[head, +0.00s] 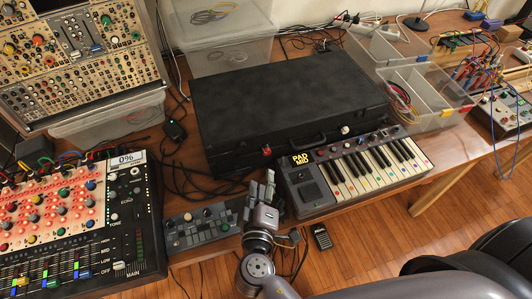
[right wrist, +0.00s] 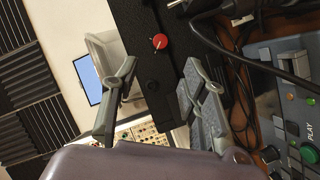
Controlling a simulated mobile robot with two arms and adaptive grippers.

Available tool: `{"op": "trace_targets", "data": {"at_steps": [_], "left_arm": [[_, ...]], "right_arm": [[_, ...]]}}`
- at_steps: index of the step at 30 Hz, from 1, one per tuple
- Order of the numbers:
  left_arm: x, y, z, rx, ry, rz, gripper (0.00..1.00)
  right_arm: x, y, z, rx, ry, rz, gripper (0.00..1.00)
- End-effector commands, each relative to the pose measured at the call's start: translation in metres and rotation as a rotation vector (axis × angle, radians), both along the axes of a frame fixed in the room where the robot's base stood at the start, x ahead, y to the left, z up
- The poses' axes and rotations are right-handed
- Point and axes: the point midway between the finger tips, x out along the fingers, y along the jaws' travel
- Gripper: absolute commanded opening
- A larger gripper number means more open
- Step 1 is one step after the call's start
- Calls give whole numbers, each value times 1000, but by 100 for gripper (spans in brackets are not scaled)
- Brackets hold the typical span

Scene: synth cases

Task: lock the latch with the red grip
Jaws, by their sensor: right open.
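A closed black case (head: 285,105) lies on the wooden table. Its front side carries a latch with a red grip (head: 267,150) at the left and a latch with a white grip (head: 345,129) at the right. My right gripper (head: 261,184) is in front of the red grip, a short way from the case, open and empty. In the right wrist view the red grip (right wrist: 160,41) shows on the black case side, beyond and between the two open fingers (right wrist: 160,82). I cannot tell how the latch is turned. My left gripper is not in view.
A small keyboard (head: 365,172) stands right of my right gripper, and a grey control box (head: 200,227) lies left of it. A mixer (head: 75,220) is at the left. Clear bins (head: 425,90) stand right of the case. Black cables lie near the case's left end.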

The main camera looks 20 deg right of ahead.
Motion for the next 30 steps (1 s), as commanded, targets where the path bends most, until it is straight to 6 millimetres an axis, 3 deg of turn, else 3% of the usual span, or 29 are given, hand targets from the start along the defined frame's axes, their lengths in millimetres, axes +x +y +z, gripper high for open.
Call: {"op": "trace_targets", "data": {"at_steps": [6, 13, 18, 27, 30], "left_arm": [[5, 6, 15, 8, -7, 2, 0], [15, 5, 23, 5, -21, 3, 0], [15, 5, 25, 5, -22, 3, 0], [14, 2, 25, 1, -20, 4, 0], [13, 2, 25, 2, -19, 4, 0]], "right_arm": [[45, -17, -6, -2, -2, 0, 40], [80, -30, -16, -1, 0, 1, 40], [91, -35, -20, 1, 0, 0, 40], [92, -36, -21, 2, 1, 1, 40], [92, -36, -21, 1, 2, 1, 34]]}}
